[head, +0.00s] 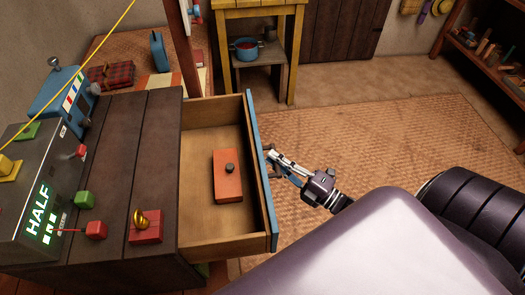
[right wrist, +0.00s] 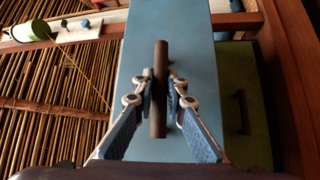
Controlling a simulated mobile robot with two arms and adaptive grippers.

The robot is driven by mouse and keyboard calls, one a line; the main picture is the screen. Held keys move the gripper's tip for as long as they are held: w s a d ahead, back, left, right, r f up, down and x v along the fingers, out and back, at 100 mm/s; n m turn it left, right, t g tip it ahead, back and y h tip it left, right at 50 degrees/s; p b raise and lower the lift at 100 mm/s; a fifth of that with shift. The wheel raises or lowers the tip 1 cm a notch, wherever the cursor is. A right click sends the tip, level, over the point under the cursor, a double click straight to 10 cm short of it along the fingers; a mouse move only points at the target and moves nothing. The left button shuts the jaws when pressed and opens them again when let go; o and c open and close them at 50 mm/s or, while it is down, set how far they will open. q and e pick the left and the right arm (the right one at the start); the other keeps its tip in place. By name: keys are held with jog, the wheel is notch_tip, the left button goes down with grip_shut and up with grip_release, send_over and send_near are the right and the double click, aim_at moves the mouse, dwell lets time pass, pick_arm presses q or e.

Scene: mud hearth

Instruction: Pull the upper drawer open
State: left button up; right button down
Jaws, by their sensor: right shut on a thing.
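The upper drawer (head: 215,235) stands well out of the dark wooden cabinet (head: 110,130). Its front panel is blue (head: 262,180) and also fills the middle of the right wrist view (right wrist: 200,60). An orange box with a dark knob (head: 227,180) lies inside the drawer. My right gripper (head: 272,157) is at the outer face of the blue front. In the right wrist view, its fingers (right wrist: 160,95) are shut on the dark bar handle (right wrist: 161,60), one on each side. The handle is hidden in the head view. My left gripper is not in view.
A green drawer front (right wrist: 240,100) with a dark handle shows beside the blue one in the wrist view. A grey device reading HALF (head: 30,200) and a red block with a gold ring (head: 146,230) are on the cabinet top. A woven mat (head: 380,140) covers the floor.

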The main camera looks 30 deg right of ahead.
jog(key=shift+s+d, duration=0.15)
jog(key=shift+d, duration=0.15)
jog(key=c, duration=2)
grip_release()
jog(key=shift+o, duration=0.2)
jog(key=v, duration=1.2)
